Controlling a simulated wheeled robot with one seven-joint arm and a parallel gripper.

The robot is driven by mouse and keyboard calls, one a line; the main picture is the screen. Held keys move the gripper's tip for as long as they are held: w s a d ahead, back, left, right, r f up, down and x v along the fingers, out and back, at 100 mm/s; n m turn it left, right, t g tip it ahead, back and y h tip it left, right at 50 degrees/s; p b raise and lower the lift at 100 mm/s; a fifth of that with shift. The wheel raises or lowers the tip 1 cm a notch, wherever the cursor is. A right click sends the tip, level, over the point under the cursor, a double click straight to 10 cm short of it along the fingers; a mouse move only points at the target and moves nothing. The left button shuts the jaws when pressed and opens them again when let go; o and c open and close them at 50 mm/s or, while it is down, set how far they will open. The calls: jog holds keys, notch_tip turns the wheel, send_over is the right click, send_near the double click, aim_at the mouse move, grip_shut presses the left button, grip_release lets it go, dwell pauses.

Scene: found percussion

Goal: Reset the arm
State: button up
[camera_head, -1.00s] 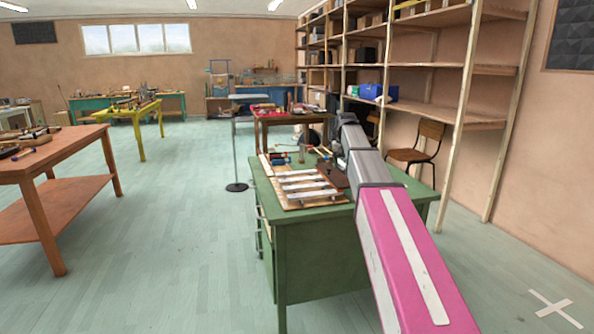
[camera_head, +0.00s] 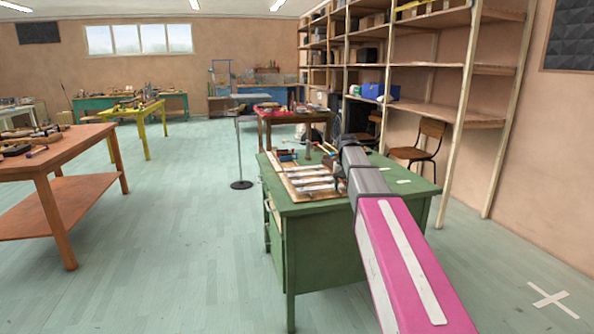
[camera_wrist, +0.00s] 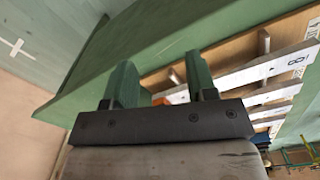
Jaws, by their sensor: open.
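My arm (camera_head: 392,245), pink and grey, reaches from the lower right over the green desk (camera_head: 328,262) in the head view. My gripper (camera_wrist: 160,78) shows in the wrist view with its two green fingers apart and nothing seen between them. In the head view the arm hides most of the gripper. A set of pale metal bars on a wooden frame (camera_head: 310,185) lies on the desk, left of the arm. Its bars also show in the wrist view (camera_wrist: 270,68), beyond and right of the fingers.
Small tools and a blue item (camera_head: 287,155) lie at the desk's far side. A chair (camera_head: 420,150) and wooden shelves (camera_head: 465,90) stand to the right. A brown table (camera_head: 75,150) is at the left, with open floor (camera_head: 170,240) between it and the desk.

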jog(key=s+f+n, duration=0.1)
jog(key=s+f, duration=2.6)
jog(key=s, duration=0.1)
jog(key=shift+s+f, duration=0.25)
jog(key=shift+f, duration=0.1)
